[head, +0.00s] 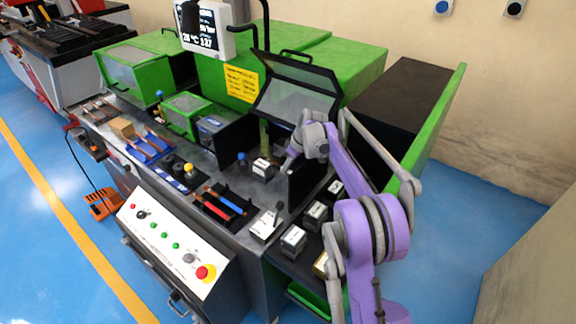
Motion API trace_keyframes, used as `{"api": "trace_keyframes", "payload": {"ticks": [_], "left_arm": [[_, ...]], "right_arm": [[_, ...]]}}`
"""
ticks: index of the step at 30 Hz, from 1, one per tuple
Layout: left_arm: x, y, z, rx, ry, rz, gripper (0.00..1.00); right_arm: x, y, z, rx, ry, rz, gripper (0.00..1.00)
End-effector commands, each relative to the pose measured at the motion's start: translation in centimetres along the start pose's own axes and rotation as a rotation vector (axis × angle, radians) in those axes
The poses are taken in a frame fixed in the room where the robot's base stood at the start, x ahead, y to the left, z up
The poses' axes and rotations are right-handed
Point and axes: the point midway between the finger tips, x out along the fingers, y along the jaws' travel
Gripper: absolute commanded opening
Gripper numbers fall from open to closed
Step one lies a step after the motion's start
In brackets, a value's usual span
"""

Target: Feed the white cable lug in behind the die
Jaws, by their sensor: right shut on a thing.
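My right gripper (290,160) comes in from the right and points down to the left, over the machine's steel table in front of the raised clear guard. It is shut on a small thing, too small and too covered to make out. I cannot clearly pick out the white cable lug in this view. The die is not clear either; an upright olive-green piece (264,137) stands behind the gripper, between dark panels. My left gripper is not in view.
The raised guard (295,88) stands behind the gripper, and a dark upright panel (305,180) is just below it. A black-and-white block (263,169) sits to its left. More blocks (293,240) line the right front. A control panel (170,245) slopes at the front.

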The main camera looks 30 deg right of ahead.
Motion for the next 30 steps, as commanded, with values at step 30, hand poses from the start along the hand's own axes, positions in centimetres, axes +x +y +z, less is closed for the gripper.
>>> {"api": "trace_keyframes", "payload": {"ticks": [30], "left_arm": [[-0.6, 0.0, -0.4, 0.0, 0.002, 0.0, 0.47]], "right_arm": [[0.5, 0.0, -1.4, 0.0, 0.001, 0.0, 0.0]]}}
